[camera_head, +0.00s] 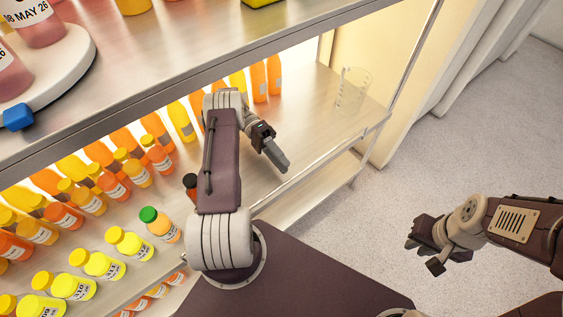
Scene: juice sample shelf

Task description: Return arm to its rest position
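My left arm (220,165) reaches up from my base over the lit shelf. My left gripper (277,157) hangs over the bare right part of that shelf, with nothing seen held in it. Its fingers overlap into one grey shape, so their gap is not visible. My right arm (515,220) comes in from the right edge. My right gripper (423,254) is over the open floor, its fingers apart and nothing between them.
Rows of orange and yellow juice bottles (97,264) and a green-capped bottle (160,224) stand left of my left arm. A clear glass beaker (353,88) stands at the shelf's right end. The upper shelf edge (190,84) runs above. The floor (450,150) at right is clear.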

